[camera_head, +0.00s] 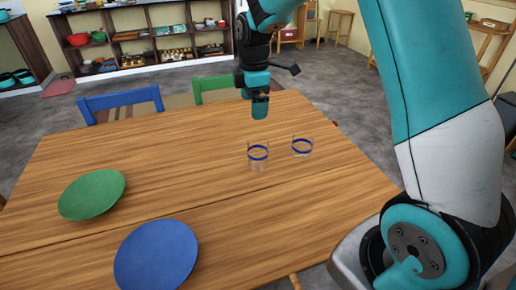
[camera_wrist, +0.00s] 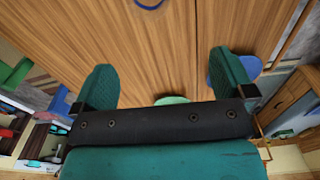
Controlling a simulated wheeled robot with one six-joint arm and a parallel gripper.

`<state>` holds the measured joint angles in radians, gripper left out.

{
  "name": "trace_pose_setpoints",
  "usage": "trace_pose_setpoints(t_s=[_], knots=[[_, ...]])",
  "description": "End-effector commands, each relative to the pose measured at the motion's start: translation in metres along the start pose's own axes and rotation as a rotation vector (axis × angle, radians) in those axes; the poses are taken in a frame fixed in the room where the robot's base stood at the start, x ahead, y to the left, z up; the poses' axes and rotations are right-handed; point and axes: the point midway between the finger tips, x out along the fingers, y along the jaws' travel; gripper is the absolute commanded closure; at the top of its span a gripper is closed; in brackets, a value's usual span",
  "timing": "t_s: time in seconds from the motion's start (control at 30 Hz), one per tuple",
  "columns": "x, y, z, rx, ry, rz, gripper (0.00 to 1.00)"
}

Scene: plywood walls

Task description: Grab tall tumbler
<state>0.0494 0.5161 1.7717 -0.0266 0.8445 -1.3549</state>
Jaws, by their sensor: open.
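Two clear tumblers, each with a blue band, stand upright on the wooden table. The left tumbler (camera_head: 258,157) looks a little taller and nearer; the right tumbler (camera_head: 302,147) stands just beside it, apart. Which is truly taller is hard to tell. My gripper (camera_head: 260,107) hangs above the table's far part, behind and above the left tumbler, touching neither. In the wrist view my gripper (camera_wrist: 165,82) has its two teal fingers spread wide with nothing between them. A blue band of one tumbler (camera_wrist: 149,5) shows at the top edge there, mostly cut off.
A green plate (camera_head: 92,194) and a blue plate (camera_head: 157,255) lie on the wooden table (camera_head: 200,175), left of the tumblers. A blue chair (camera_head: 120,102) and a green chair (camera_head: 215,88) stand at the far edge. The table around the tumblers is clear.

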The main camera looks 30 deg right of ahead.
Motion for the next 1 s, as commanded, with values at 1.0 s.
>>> trace_pose_setpoints(t_s=[1.0], knots=[[0.151,0.015,0.021,-0.045,-0.020,-0.010,0.00]])
